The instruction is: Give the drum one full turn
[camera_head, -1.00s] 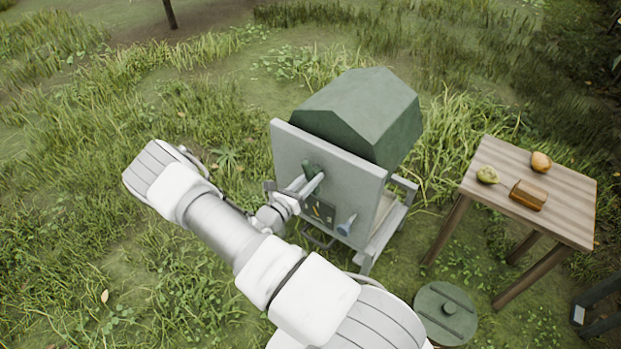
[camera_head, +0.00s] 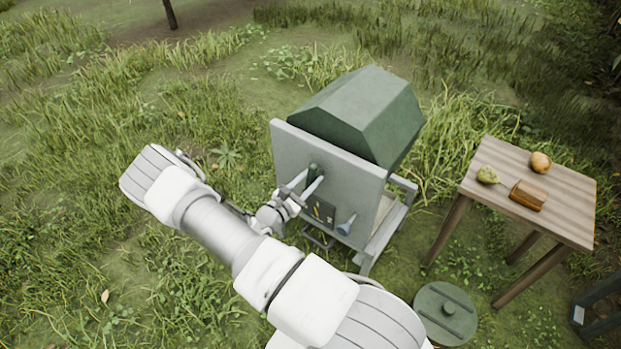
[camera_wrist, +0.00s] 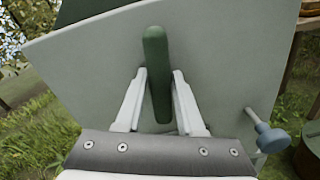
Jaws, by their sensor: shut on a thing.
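The dark green faceted drum (camera_head: 355,115) sits behind a grey panel (camera_head: 352,180) on a grey stand. A green crank handle (camera_head: 313,171) stands out from the panel's front. In the wrist view the handle (camera_wrist: 157,65) is a rounded green bar, close to upright in the picture. My gripper (camera_head: 305,184) reaches the handle from the left. In the wrist view my gripper (camera_wrist: 161,85) is shut on the handle, one pale finger on each side. The crank's mount behind the handle is hidden.
A blue-grey knob (camera_head: 346,226) sticks out low on the panel, right of my gripper. A wooden table (camera_head: 560,218) at the right bears two round fruits and a brown block. A round green lid (camera_head: 445,330) lies on the grass. Grass on the left is open.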

